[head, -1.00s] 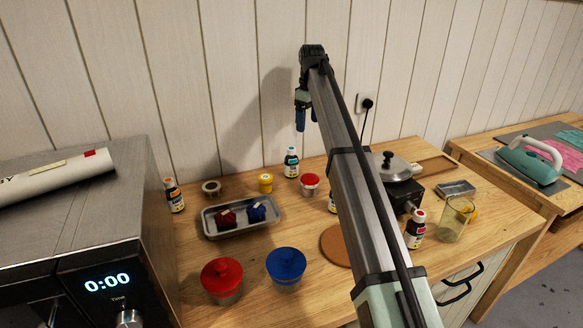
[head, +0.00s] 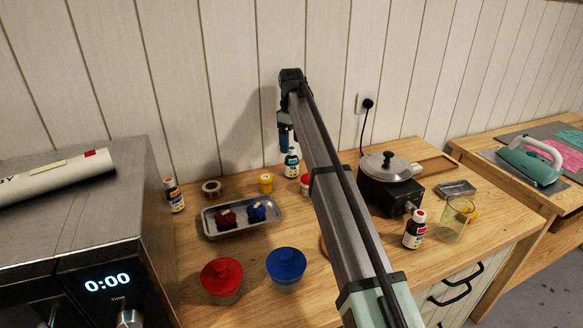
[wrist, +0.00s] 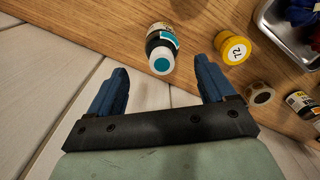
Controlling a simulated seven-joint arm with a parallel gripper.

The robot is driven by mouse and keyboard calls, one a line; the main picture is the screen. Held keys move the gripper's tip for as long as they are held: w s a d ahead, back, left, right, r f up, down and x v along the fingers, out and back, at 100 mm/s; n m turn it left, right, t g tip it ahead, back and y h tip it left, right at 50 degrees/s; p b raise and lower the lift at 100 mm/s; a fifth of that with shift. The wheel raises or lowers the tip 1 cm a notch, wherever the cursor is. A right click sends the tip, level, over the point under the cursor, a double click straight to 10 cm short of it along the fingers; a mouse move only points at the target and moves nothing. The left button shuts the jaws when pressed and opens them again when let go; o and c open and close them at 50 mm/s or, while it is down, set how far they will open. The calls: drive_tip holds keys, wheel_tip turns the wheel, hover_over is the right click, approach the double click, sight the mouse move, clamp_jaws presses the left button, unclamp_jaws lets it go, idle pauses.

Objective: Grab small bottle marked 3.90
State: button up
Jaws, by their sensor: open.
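No marking 3.90 can be read on any bottle. A small dark bottle with a white-and-teal cap and teal label (head: 292,163) stands at the back of the table, near the wall. It also shows in the wrist view (wrist: 162,50), its cap turned toward the camera between the lines of my two fingers. My gripper (head: 285,140) is open and empty, pointing down just above and beside this bottle in the head view. Other small bottles are an orange-capped one (head: 174,195) at left and a red-capped one (head: 414,230) at right.
A yellow jar (wrist: 233,48) stands close to the teal bottle, with a tape roll (head: 211,187) and metal tray (head: 208,226) nearby. Red (head: 221,275) and blue (head: 286,264) lidded pots are in front. The hot plate (head: 375,193) is at right. The wall (head: 230,80) is close behind.

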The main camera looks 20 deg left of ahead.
sight(292, 148)
drive_tip(key=shift+s+d+f, duration=0.15)
drive_tip(key=shift+f, duration=2.45)
drive_tip(key=c, duration=1.5)
drive_tip(key=shift+c, duration=0.2)
drive_tip(key=shift+r, duration=0.15)
